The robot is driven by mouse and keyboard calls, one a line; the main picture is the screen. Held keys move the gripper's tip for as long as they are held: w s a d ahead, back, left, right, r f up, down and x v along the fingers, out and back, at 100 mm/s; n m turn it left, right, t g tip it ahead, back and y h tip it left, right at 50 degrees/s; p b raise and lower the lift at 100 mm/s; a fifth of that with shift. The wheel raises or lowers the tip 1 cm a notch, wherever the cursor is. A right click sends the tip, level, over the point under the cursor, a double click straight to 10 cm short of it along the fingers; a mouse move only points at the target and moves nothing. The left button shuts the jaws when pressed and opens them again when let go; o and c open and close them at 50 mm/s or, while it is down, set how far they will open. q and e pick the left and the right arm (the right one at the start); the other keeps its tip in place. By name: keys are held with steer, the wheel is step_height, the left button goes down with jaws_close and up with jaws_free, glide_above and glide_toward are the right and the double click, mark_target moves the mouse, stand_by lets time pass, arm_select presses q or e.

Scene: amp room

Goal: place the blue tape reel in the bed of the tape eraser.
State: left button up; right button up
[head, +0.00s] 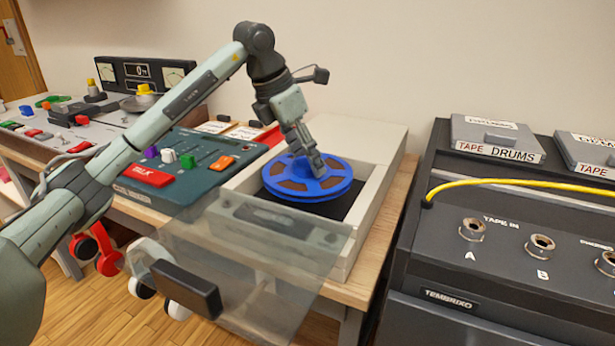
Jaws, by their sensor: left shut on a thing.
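The blue tape reel (283,189) is over the dark bed (352,208) of the tape eraser (372,214), a pale box with raised walls. The reel lies roughly flat and shows brown tape through its openings. My left gripper (312,172) is shut on the reel near its hub, from above. I cannot tell whether the reel touches the bed floor. A clear panel (265,262) with a dark handle hangs in front of the eraser's near side. My right gripper is not in view.
A green console (185,172) with coloured knobs stands left of the eraser. A dark amp (490,265) with sockets and a yellow cable (520,183) stands right, with tape boxes labelled "DRUMS" (497,138) on it. Headphones (96,248) hang at the table's front edge.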

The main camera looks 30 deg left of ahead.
mark_target(307, 176)
arm_select(q)
steer(key=shift+s+d+f, duration=0.1)
steer(key=shift+d+f, duration=0.05)
steer(key=shift+d, duration=0.05)
steer(key=shift+f, duration=1.9)
steer(key=shift+f, duration=0.15)
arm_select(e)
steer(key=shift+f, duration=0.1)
arm_select(q)
steer(key=o, duration=1.5)
steer(key=shift+c, duration=0.2)
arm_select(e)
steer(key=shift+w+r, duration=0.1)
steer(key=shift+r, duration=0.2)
arm_select(q)
steer(key=v, duration=1.2)
steer(key=shift+a, duration=0.1)
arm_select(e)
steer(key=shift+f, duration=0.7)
